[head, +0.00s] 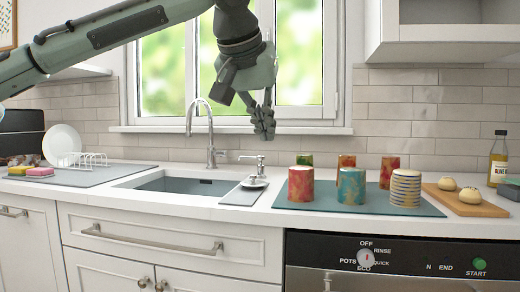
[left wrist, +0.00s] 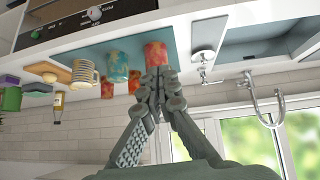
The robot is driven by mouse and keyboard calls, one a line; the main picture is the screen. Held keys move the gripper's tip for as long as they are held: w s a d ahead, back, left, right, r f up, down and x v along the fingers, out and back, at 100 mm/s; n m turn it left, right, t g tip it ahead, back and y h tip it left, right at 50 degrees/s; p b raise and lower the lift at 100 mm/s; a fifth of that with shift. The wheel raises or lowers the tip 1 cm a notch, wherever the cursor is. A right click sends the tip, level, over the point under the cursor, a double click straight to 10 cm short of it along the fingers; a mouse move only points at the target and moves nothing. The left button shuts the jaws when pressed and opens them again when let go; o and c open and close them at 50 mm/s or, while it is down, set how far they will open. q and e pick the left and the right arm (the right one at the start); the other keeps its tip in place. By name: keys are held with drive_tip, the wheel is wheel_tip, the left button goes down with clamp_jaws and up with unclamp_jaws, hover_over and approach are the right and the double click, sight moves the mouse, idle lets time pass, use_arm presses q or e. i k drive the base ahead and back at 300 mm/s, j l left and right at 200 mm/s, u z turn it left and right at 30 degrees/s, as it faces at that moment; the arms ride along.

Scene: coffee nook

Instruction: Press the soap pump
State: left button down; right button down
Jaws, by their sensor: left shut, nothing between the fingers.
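The soap pump (head: 258,170) is a small silver dispenser on the counter just right of the sink. It also shows in the left wrist view (left wrist: 206,72), beside the fingers. My left gripper (head: 263,134) points down above the pump in the head view, with its fingers shut and nothing between them. A gap shows between the fingertips and the pump head. In the left wrist view the fingertips (left wrist: 160,76) overlap a red cup in the picture. My right gripper is in neither view.
The faucet (head: 211,130) rises behind the sink (head: 180,184), left of the pump. Several patterned cups, including a red one (head: 301,184), stand on a teal mat (head: 420,209) to the right. A wooden board (head: 480,208) with buns lies farther right. The window is behind.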

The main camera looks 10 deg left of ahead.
sight(261, 158)
drive_tip(key=i+j, duration=0.15)
drive_tip(key=i, duration=0.3)
drive_tip(key=i+j, duration=0.15)
drive_tip(key=i, duration=0.3)
drive_tip(key=i+j, duration=0.15)
drive_tip(key=i, duration=0.3)
